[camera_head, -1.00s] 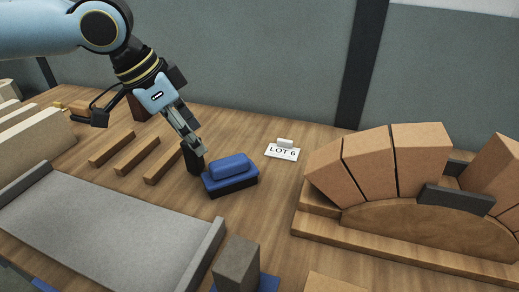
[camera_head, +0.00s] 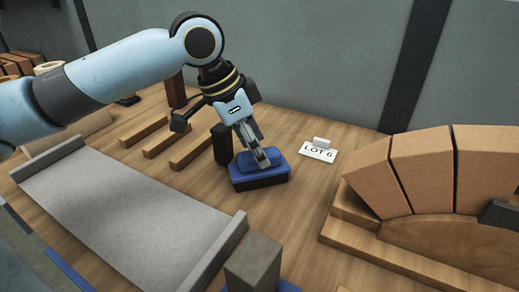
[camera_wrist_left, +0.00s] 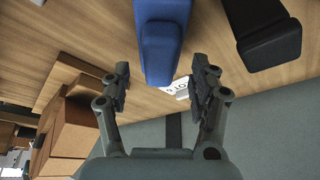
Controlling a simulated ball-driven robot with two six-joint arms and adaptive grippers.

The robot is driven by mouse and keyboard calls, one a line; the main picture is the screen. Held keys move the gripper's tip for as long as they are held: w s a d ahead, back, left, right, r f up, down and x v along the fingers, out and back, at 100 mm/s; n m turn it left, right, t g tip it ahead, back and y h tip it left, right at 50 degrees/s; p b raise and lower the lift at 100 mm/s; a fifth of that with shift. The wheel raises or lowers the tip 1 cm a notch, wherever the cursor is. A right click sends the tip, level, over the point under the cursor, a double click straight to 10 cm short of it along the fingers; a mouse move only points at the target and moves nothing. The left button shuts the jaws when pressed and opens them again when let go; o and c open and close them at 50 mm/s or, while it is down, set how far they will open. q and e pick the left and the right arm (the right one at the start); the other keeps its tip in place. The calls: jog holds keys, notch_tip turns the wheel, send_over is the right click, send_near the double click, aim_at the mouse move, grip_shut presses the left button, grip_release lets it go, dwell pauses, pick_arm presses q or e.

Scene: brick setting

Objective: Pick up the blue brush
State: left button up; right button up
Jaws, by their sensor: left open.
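The blue brush (camera_head: 245,172) lies on the wooden table, a blue handle block on a dark base. My left gripper (camera_head: 258,162) is above it, pointing down, its fingertips overlapping the blue handle. In the left wrist view my left gripper (camera_wrist_left: 162,80) is open and empty. There the brush (camera_wrist_left: 162,35) lies ahead, lined up with the gap between the two fingers. I cannot tell whether the fingers touch it. My right gripper is not in view.
A black upright block (camera_head: 222,143) stands close beside the brush. The LOT 6 card (camera_head: 318,150) is to the right, with the brick arch (camera_head: 420,175) beyond. Wooden strips (camera_head: 165,143) lie left. A grey board (camera_head: 130,215) and grey block (camera_head: 252,262) are in front.

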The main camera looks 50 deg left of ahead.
pick_arm(q)
jog(key=shift+x, duration=1.2)
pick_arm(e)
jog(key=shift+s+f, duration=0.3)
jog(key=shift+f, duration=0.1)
pick_arm(q)
grip_shut()
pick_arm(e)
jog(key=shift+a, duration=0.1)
pick_arm(q)
jog(key=shift+r, duration=0.2)
